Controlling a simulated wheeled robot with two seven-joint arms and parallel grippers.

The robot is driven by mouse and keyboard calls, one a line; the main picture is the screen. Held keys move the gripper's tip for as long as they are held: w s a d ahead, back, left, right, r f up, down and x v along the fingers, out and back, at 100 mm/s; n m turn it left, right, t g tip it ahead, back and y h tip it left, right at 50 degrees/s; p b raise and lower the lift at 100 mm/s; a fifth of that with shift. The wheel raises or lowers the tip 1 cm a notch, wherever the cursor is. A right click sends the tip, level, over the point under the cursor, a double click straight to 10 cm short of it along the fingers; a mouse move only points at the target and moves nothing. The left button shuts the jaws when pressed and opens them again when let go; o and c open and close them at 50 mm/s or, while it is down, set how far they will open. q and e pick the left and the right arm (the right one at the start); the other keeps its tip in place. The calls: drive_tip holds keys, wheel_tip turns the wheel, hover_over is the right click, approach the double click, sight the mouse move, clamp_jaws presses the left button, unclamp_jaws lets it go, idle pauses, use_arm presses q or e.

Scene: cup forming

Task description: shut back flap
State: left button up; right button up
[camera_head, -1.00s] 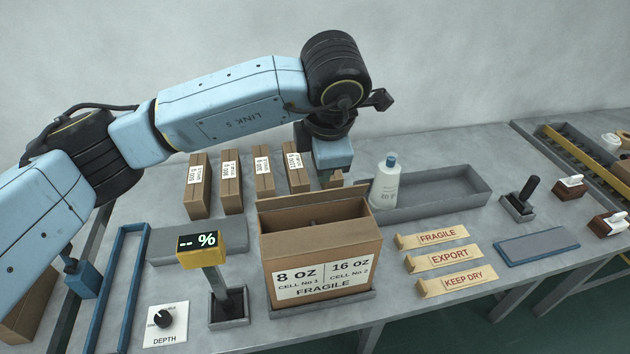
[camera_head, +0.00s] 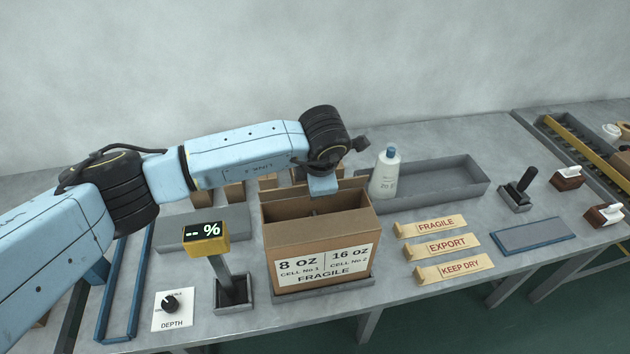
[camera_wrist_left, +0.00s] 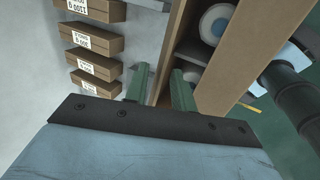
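The cardboard box (camera_head: 320,245) stands in a grey tray with its top open; its front label reads 8 oz, 16 oz and FRAGILE. Its back flap (camera_head: 350,184) stands up along the rear edge. My left gripper (camera_head: 323,192) is at that rear edge, pointing down, its fingertips hidden in the head view. In the left wrist view my left gripper (camera_wrist_left: 160,85) has its two green fingers apart, with the thin brown back flap (camera_wrist_left: 174,40) running between them. I cannot tell whether they touch it. White round items (camera_wrist_left: 216,22) show inside the box. My right gripper is out of view.
A white bottle (camera_head: 385,173) stands right of the box near a grey bin (camera_head: 450,180). Several small cartons (camera_wrist_left: 93,45) lie behind the box. A yellow percent display (camera_head: 206,236) stands left.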

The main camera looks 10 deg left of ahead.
use_arm(q)
clamp_jaws()
drive_tip(key=t+b, duration=0.2)
drive_tip(key=b, duration=0.3)
drive_tip(key=s+f+t+y+b, duration=0.1)
drive_tip(key=t+b, duration=0.1)
drive_tip(key=b, duration=0.3)
drive_tip(key=s+f+t+y+b, duration=0.1)
drive_tip(key=t+b, duration=0.1)
drive_tip(key=b, duration=0.3)
drive_tip(key=shift+s+d+f, duration=0.2)
drive_tip(key=shift+s+d, duration=0.05)
drive_tip(key=shift+d, duration=0.15)
drive_tip(key=shift+s+t+b, duration=0.1)
drive_tip(key=shift+t+b, duration=0.3)
drive_tip(key=shift+b, duration=0.7)
drive_tip(key=shift+c, duration=2.2)
unclamp_jaws()
drive_tip(key=o, duration=0.4)
drive_tip(key=shift+o, duration=0.2)
